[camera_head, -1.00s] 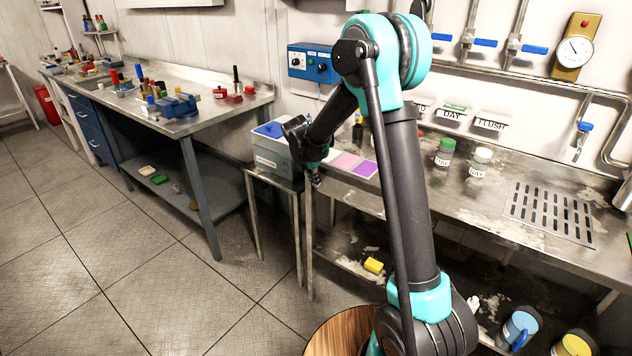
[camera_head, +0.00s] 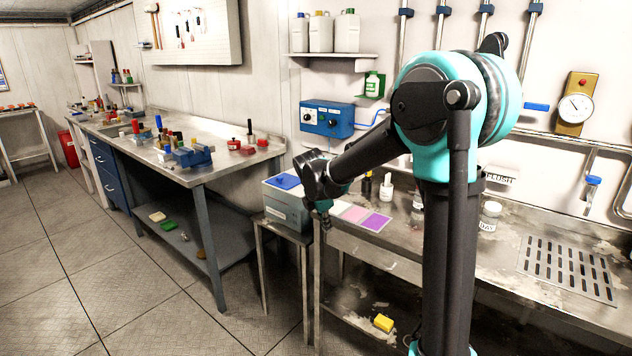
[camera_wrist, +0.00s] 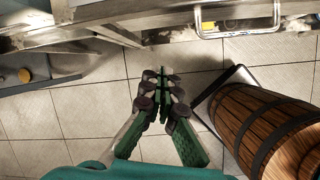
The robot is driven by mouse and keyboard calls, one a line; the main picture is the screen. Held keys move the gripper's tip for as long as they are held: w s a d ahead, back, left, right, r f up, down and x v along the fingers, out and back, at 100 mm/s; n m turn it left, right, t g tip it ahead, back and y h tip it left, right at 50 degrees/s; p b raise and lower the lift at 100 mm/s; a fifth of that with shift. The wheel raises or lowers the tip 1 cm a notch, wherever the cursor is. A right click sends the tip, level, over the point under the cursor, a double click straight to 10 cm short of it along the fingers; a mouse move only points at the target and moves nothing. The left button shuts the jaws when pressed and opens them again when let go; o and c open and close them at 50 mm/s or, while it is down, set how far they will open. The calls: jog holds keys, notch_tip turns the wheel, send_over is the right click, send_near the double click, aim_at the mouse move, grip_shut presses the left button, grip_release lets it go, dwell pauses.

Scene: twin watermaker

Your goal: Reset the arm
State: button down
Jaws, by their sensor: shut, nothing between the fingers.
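My arm rises at the right of the head view and bends over to the left, with its forearm reaching down toward the bench. My gripper (camera_head: 326,222) hangs at the front edge of the steel bench (camera_head: 440,250), near the grey box with a blue top. In the wrist view my gripper (camera_wrist: 163,85) points at the tiled floor, its green-padded fingers together and empty. It touches nothing that I can see.
The grey box (camera_head: 285,208) sits on a small stand. A wooden barrel (camera_wrist: 275,130) shows at the right of the wrist view. The floor at left (camera_head: 90,270) is clear.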

jog(key=s+d+f+m, duration=0.3)
jog(key=s+d+m, duration=0.2)
jog(key=s+m, duration=0.3)
jog(key=s+d+f+m+y, duration=0.1)
jog(key=s+d+f+m, duration=0.2)
jog(key=s+d+m, duration=0.2)
jog(key=s+d+f+m+y, duration=0.1)
jog(key=s+d+f+m, duration=0.1)
jog(key=s+d+m, duration=0.4)
jog(key=s+m, duration=0.5)
jog(key=s, duration=0.2)
jog(key=shift+s+f+t, duration=0.15)
jog(key=shift+f+t, duration=0.25)
jog(key=shift+d, duration=0.1)
